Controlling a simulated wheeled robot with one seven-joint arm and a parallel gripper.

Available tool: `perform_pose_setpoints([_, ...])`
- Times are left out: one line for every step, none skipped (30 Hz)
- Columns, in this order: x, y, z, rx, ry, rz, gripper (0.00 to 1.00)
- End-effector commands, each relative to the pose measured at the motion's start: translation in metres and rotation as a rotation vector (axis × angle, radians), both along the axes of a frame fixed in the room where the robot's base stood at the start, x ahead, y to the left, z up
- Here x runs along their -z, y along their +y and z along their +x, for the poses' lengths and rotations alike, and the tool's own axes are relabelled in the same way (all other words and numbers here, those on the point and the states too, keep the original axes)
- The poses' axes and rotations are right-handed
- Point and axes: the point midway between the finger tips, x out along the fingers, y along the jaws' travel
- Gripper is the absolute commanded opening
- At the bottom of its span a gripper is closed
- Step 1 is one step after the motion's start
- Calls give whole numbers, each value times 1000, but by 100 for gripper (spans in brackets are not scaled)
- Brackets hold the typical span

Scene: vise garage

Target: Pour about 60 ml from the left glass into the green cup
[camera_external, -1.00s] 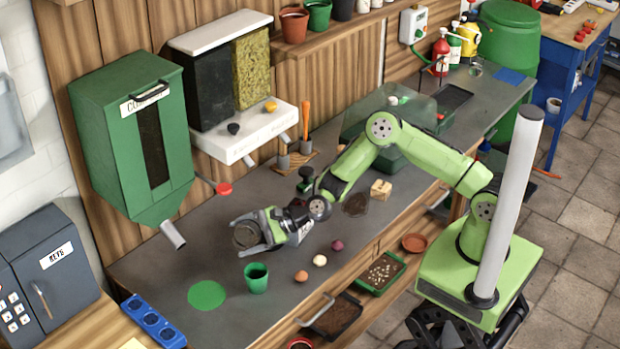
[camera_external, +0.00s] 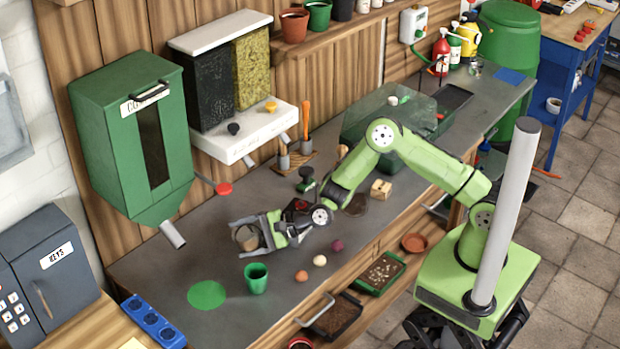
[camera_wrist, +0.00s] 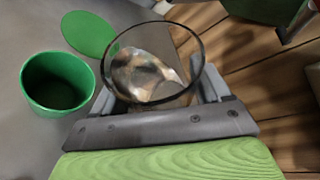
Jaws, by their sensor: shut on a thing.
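My gripper (camera_external: 247,240) is shut on a clear glass (camera_external: 246,237), held above the bench behind the green cup (camera_external: 257,279). In the wrist view the glass (camera_wrist: 152,68) sits between the fingers, its open rim facing the camera, with some clear liquid or reflections inside. How much it holds I cannot tell. The green cup (camera_wrist: 57,84) stands upright on the bench to the left of the glass, apart from it, and looks dark and empty inside.
A flat green disc (camera_external: 207,295) lies on the bench left of the cup. Several small balls, including an orange one (camera_external: 301,276), lie to the right. The green compost hopper (camera_external: 131,140) hangs at the wall, its spout (camera_external: 173,234) low over the bench. A blue socket strip (camera_external: 153,320) lies front left.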

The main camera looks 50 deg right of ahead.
Motion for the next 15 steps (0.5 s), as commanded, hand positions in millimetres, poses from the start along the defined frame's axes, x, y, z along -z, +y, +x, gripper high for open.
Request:
perform_pose_setpoints([-1,0,0,0,-6,-1,30])
perform_pose_setpoints([-1,0,0,0,-9,-2,30])
perform_pose_setpoints([-2,0,0,-1,-12,-4,30])
perform_pose_setpoints([-2,0,0,-1,-14,-5,30])
perform_pose_setpoints([-2,1,0,-1,-17,-6,30])
perform_pose_setpoints([-2,0,0,-1,-19,-8,30])
perform_pose_setpoints([-2,1,0,0,-23,-10,30])
perform_pose_setpoints([-2,1,0,-1,-25,-11,30])
perform_pose_setpoints([-3,1,0,-1,-28,-13,30])
perform_pose_setpoints([-3,1,0,0,-31,-14,30])
perform_pose_setpoints([-3,1,0,0,-34,-16,30])
perform_pose_setpoints([-3,1,0,0,-38,-17,30])
perform_pose_setpoints([-3,1,0,-1,-41,-19,30])
perform_pose_setpoints([-4,1,0,0,-44,-21,30])
perform_pose_setpoints([-4,1,0,0,-48,-23,30])
